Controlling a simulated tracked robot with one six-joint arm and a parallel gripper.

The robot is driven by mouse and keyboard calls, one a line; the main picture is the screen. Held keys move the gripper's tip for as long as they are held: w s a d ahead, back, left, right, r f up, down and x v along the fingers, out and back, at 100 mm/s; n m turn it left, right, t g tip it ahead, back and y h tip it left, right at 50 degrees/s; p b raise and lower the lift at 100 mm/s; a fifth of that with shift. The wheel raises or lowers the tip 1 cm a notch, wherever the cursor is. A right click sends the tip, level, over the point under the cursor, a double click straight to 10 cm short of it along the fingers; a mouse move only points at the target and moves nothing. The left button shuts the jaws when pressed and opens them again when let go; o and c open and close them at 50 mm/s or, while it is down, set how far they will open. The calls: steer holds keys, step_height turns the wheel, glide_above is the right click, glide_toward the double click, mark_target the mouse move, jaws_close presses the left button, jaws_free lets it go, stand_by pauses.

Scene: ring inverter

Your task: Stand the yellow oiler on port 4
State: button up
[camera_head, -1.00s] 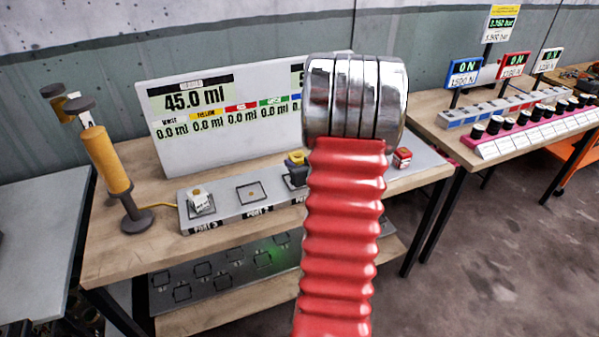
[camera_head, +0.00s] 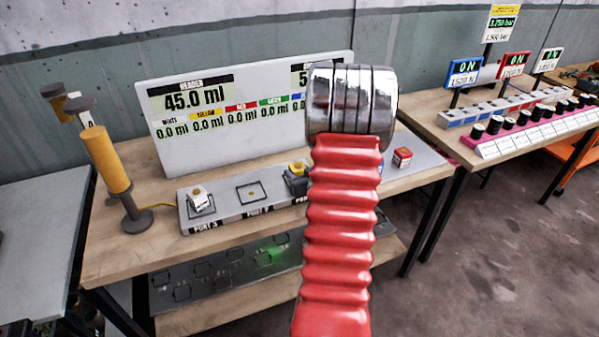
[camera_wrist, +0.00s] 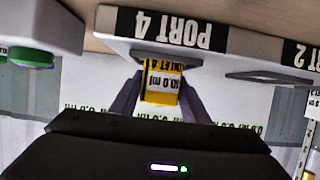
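The yellow oiler (camera_head: 298,168) is at the port strip (camera_head: 254,208), right of the empty middle port, partly hidden by my arm in the head view. In the wrist view, the yellow oiler (camera_wrist: 163,82) shows a 10.0 ml label and lies in front of the PORT 4 label (camera_wrist: 170,25). My gripper (camera_wrist: 162,80) has a finger along each side of the oiler, and the fingers appear closed on it. The oiler is at port 4, but I cannot tell whether it touches the port surface.
A white oiler (camera_head: 199,200) stands on the left port. A red oiler (camera_head: 403,156) is right of my arm. A yellow pump-like cylinder (camera_head: 108,165) stands at the bench's left. A display board (camera_head: 240,140) rises behind the strip. A green part (camera_wrist: 32,58) shows in the wrist view.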

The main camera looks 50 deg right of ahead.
steer(key=o, duration=0.4)
steer(key=shift+c, duration=0.2)
steer(key=shift+s+r, duration=0.1)
steer(key=shift+r, duration=0.05)
steer(key=v, duration=1.2)
stand_by(0.5)
